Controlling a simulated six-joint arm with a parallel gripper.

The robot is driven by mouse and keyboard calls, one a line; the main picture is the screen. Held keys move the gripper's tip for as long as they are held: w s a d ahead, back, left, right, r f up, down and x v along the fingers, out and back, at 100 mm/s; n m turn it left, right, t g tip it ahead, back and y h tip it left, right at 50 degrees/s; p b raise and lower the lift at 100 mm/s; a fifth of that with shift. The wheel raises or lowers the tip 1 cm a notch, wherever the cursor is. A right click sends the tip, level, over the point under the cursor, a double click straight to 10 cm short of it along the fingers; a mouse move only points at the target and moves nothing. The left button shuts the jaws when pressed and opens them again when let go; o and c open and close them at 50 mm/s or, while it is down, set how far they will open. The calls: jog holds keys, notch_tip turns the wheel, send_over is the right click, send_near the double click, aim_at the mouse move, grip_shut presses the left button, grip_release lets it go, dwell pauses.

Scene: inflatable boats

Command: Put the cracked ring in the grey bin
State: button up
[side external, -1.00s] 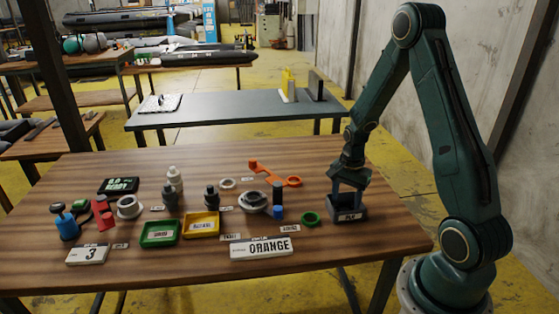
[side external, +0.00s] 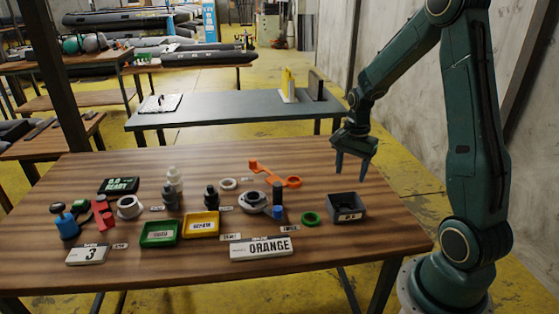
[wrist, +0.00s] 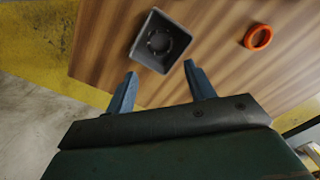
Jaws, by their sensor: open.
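The grey bin (side external: 346,207) stands at the right of the table; in the wrist view, its open top (wrist: 142,52) faces me. A dark ring-shaped outline (wrist: 160,41) shows on its floor; I cannot tell whether it is cracked. My gripper (side external: 352,171) is open and empty, above and behind the bin in the side view. Its two blue fingers (wrist: 160,72) are spread in the wrist view, apart from the bin. A green ring (side external: 311,219) lies left of the bin. A pale ring (side external: 228,184) lies farther back. No crack is visible on either.
An orange tool or ring (side external: 292,181) lies behind the bin's left; an orange ring shows in the wrist view (wrist: 257,37). Table right of the bin is clear.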

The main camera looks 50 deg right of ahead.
dwell(0.4)
jog(key=s+a+r+n+t, duration=0.3)
jog(key=a+r+n, duration=0.6)
jog(key=a+r, duration=0.4)
jog(key=s+a+r+n+t, duration=0.2)
jog(key=s+a+r+n, duration=0.3)
jog(key=s+a+n, duration=0.4)
jog(key=shift+s+r+t, duration=0.15)
jog(key=shift+s+t, duration=0.15)
